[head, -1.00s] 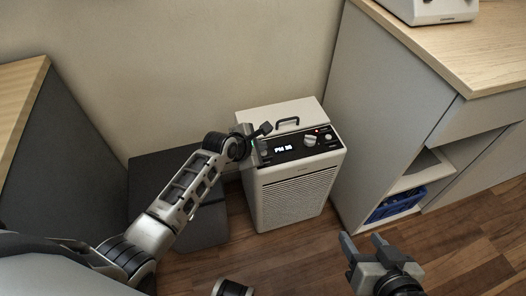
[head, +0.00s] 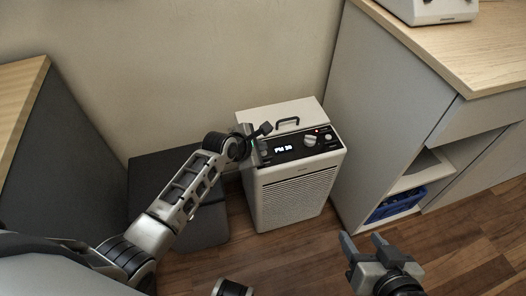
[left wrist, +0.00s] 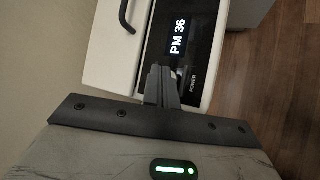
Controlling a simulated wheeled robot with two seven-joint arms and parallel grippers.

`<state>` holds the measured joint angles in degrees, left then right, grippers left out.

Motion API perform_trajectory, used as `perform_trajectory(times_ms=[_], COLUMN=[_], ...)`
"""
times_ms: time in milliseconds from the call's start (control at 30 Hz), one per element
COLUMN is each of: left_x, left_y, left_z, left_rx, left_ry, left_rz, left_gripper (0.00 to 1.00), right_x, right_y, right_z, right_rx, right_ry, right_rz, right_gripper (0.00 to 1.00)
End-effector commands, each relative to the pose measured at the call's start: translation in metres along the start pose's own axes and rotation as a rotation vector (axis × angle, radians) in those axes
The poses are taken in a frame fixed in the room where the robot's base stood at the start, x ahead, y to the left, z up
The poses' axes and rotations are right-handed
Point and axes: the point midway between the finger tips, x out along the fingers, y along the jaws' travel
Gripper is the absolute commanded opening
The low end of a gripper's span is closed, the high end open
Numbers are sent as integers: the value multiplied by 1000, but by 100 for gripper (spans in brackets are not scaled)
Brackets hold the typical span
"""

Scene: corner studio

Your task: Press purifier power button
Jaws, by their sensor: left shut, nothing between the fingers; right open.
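The air purifier (head: 295,200) is a white box with a handle on top and a black sloped control panel. In the left wrist view its lit display (left wrist: 178,37) reads PM 36, with a POWER label (left wrist: 193,80) beside it. My left gripper (head: 265,156) is at the left end of the panel. In the left wrist view its shut, empty fingers (left wrist: 160,78) are beside the POWER label and cover part of the panel there. The power button is mostly hidden by them, and I cannot tell whether they touch it. My right gripper (head: 361,238) is open and empty, low at the right.
A wood-topped cabinet (head: 385,120) stands close to the purifier's right, with a blue crate (head: 397,205) in its open shelf. A dark low box (head: 160,175) is on the left, behind my left arm. Wood floor is clear in front of the purifier.

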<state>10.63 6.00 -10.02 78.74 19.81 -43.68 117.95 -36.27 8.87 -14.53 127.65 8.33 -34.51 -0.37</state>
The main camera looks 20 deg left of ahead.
Motion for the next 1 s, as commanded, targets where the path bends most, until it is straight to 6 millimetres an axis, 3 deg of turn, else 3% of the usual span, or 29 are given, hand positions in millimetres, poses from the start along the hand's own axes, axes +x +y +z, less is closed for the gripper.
perform_trajectory(times_ms=[1000], left_x=[6], left_y=[-5], left_z=[-5], left_rx=[0], left_ry=[0], left_rz=[0], left_gripper=[0], right_x=[-1], right_y=[0], right_z=[2], right_rx=[2], right_ry=[-5], right_rz=[0], right_gripper=[53])
